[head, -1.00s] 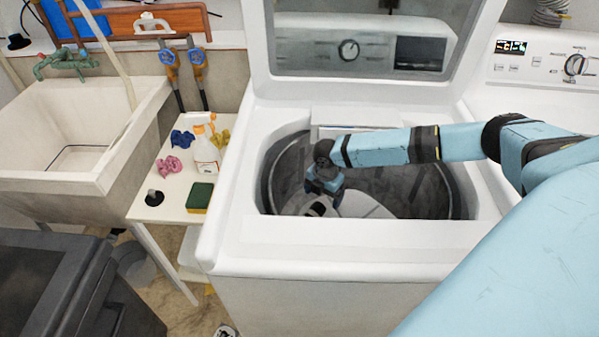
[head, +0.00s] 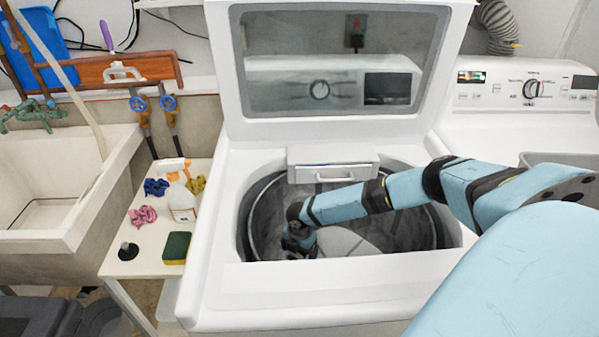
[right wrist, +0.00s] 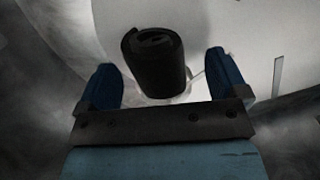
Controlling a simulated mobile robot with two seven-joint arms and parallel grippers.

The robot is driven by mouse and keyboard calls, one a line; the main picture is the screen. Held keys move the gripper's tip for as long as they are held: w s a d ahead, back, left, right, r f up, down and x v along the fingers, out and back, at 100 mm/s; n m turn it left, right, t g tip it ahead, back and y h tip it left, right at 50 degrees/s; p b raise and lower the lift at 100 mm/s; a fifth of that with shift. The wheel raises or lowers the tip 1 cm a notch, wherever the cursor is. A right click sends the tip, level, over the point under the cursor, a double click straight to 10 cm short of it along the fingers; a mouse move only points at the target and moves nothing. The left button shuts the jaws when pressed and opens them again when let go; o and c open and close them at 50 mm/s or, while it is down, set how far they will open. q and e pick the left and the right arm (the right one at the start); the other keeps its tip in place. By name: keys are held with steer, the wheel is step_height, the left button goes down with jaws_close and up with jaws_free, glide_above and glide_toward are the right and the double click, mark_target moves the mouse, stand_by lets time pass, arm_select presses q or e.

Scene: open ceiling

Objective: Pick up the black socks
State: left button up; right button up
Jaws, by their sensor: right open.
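The black socks (right wrist: 155,62) show in the right wrist view as a dark rolled bundle inside the washer drum, beside a pale round surface. My right gripper (right wrist: 163,80) is open, with its two blue fingers on either side of the near part of the roll; I cannot tell whether they touch it. In the head view my right gripper (head: 298,240) is down inside the open top-loading washer (head: 300,298), at the left part of the drum. The socks cannot be made out there. My left gripper is not in view.
The washer's lid (head: 335,75) stands open behind the drum, and the opening's rim surrounds my right arm. A small table (head: 125,262) with a spray bottle (head: 180,196), cloths and a sponge (head: 176,247) stands left. A sink (head: 50,200) is farther left.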

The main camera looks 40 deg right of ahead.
steer(key=shift+f, duration=0.65)
steer(key=c, duration=1)
steer(key=shift+s+r, duration=0.1)
steer(key=shift+c, duration=0.2)
